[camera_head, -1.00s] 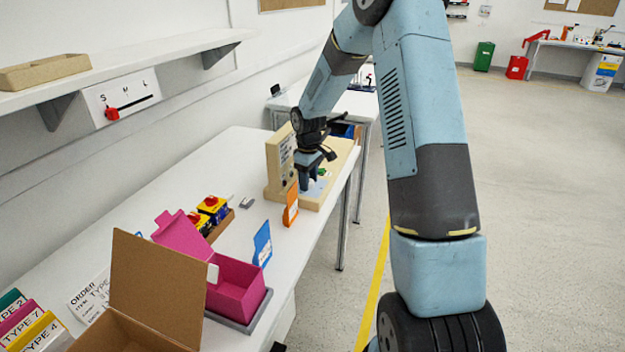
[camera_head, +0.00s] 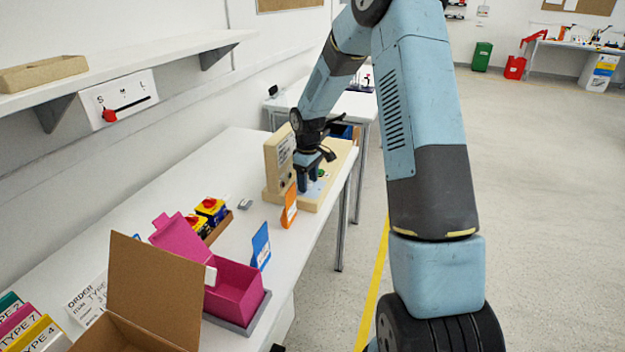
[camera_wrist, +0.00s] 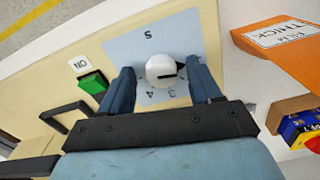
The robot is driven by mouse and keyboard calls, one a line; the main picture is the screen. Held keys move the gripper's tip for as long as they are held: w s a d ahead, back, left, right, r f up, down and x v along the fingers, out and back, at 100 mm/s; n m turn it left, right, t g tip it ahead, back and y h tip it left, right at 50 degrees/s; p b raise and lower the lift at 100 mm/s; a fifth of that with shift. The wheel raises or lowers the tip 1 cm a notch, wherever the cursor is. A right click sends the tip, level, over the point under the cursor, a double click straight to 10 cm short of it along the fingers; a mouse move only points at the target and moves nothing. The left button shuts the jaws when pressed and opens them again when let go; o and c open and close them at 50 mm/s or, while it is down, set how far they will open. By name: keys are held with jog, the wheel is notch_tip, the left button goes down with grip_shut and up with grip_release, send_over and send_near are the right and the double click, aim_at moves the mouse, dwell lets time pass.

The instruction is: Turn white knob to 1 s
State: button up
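The white knob (camera_wrist: 163,70) sits on a pale blue dial plate (camera_wrist: 190,35) in the wrist view. Its black pointer mark faces the right of the picture. A 5 is printed above the knob and a 3 and 4 below it; other numbers are hidden or unclear. My gripper (camera_wrist: 161,75) has one blue finger on each side of the knob, with a narrow gap visible on both sides. In the head view my gripper (camera_head: 309,184) is low over the beige panel (camera_head: 338,163), and the knob is hidden there.
A green ON button (camera_wrist: 93,83) and a black handle (camera_wrist: 65,115) are left of the dial. An orange label plate (camera_wrist: 280,45) stands close on the right. A beige upright box (camera_head: 279,160) stands beside my gripper, with a pink box (camera_head: 235,290) nearer.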

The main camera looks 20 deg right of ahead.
jog(key=shift+r, duration=0.15)
notch_tip(320, 180, up, 14)
jog(key=shift+f, duration=0.25)
dwell(0.3)
